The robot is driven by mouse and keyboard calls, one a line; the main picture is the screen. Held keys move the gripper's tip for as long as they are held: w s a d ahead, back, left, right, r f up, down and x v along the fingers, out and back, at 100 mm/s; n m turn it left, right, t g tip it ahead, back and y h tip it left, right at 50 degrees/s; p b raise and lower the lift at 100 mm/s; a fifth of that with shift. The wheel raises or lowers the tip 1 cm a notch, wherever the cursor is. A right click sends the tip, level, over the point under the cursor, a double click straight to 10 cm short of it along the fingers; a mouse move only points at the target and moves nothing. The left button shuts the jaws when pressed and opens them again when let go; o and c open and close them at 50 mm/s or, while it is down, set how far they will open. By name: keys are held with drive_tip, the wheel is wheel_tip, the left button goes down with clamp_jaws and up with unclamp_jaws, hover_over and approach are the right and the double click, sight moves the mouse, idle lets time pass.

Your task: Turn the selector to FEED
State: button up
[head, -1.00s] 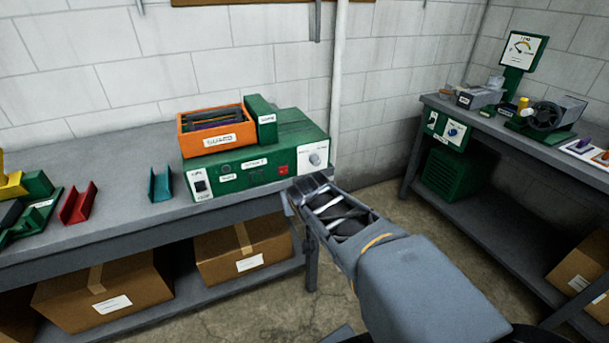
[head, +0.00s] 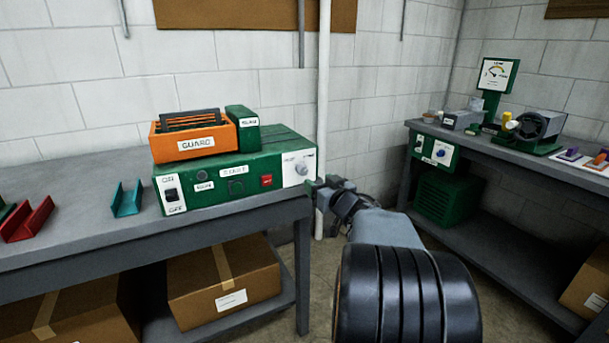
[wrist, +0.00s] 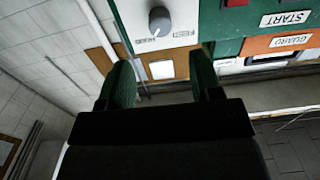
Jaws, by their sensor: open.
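The selector, a grey knob (head: 302,169) on a white plate, sits at the right end of the green machine's front (head: 222,186). The knob also shows in the wrist view (wrist: 159,21), upside down at the top, with a pale pointer mark and small lettering on the plate too blurred to read surely. My gripper (head: 320,187) is just right of and below the knob in the head view. In the wrist view its two dark green fingers (wrist: 162,78) are spread apart and empty, with the knob beyond them, apparently not touched.
The machine has a red button (head: 266,181), a START label and an ON/OFF switch (head: 171,192). An orange GUARD bin (head: 193,141) stands on top. A white pipe (head: 323,100) runs up the wall behind. The right bench holds another green box with a blue knob (head: 441,151).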

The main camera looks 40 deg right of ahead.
sight(304, 171)
drive_tip(key=w, duration=0.6)
drive_tip(key=w+d+b, duration=0.1)
drive_tip(key=w, duration=0.2)
drive_tip(key=shift+w, duration=0.2)
drive_tip(key=c, duration=0.9)
drive_tip(key=shift+d, duration=0.15)
